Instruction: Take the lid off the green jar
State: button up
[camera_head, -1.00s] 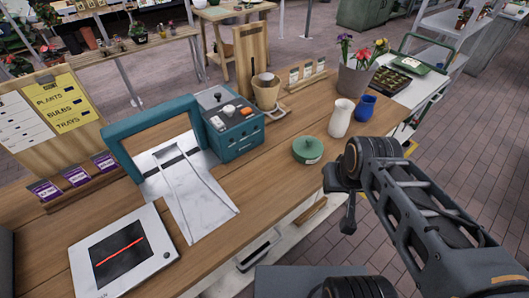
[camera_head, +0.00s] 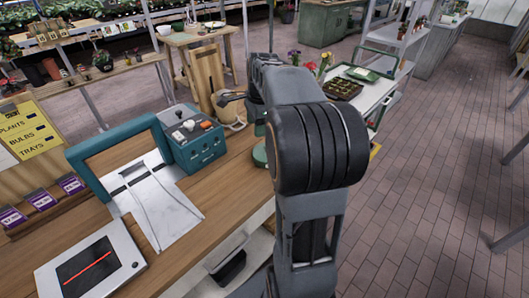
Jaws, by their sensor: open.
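The green jar (camera_head: 260,155) stands on the wooden counter, right of the teal machine. Only its left part shows; my arm hides the rest, so I cannot tell whether the lid is on it. A small green piece (camera_head: 260,123) shows above and behind the jar, beside my arm; I cannot tell what it is.
A teal machine (camera_head: 190,138) with a metal chute stands left of the jar. A tablet (camera_head: 90,265) lies at the front left. A tan pot (camera_head: 229,110) stands behind the jar. A seedling tray (camera_head: 343,89) is at the right back.

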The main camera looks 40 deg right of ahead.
jog(key=w+d+m, duration=0.2)
jog(key=d+m, duration=0.4)
jog(key=d, duration=0.1)
jog(key=shift+m+y, duration=0.3)
jog(key=f, duration=0.8)
jog(key=shift+w+f, duration=0.15)
jog(key=shift+w, duration=0.2)
jog(key=shift+w+a+f+p, duration=0.1)
jog(key=shift+a+f+p, duration=0.05)
jog(key=shift+f, duration=0.9)
jog(key=shift+w+a+f+p, duration=0.15)
jog(key=shift+f+p, duration=0.05)
jog(key=shift+f, duration=0.8)
jog(key=shift+w+a+f+p, duration=0.1)
jog(key=shift+a+f+p, duration=0.05)
jog(key=shift+f, duration=0.9)
jog(key=shift+c, duration=0.4)
grip_shut()
